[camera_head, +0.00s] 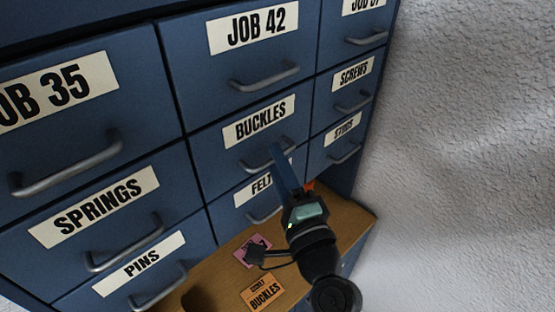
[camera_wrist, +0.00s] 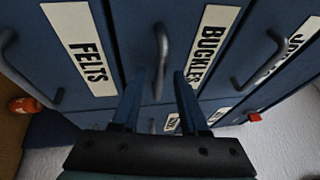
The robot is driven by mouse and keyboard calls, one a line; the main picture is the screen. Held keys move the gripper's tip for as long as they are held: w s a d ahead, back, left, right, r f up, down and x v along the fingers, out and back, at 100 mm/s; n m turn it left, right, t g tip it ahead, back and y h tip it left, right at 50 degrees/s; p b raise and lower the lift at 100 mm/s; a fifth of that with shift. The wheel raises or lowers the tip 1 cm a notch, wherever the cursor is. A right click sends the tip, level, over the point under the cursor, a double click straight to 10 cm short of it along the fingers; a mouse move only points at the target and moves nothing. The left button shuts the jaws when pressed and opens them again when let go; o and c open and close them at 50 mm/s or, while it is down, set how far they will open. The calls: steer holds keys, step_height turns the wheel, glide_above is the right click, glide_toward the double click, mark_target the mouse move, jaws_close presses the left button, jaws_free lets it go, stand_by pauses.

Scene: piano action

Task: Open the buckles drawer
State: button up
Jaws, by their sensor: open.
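The buckles drawer (camera_head: 228,153) is a blue front with a white BUCKLES label (camera_head: 258,123) and a curved grey bar handle (camera_head: 255,163). It looks shut, level with its neighbours. In the wrist view the handle (camera_wrist: 161,48) lies between the BUCKLES label (camera_wrist: 209,45) and the FELTS label (camera_wrist: 80,45). My gripper (camera_wrist: 161,78) is open, its two blue fingers on either side of the handle's near end; I cannot tell whether they touch it. In the head view my gripper (camera_head: 278,150) covers the right part of this handle.
The felts drawer (camera_head: 236,217) is just below, partly hidden by my gripper. Other drawers surround it: JOB 42 (camera_head: 190,70) above, springs (camera_head: 35,262) left and screws (camera_head: 335,107) right. A wooden ledge (camera_head: 222,279) below holds an orange BUCKLES card (camera_head: 262,292) and a pink card (camera_head: 252,250).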

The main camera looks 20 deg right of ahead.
jaws_close()
stand_by(1.4)
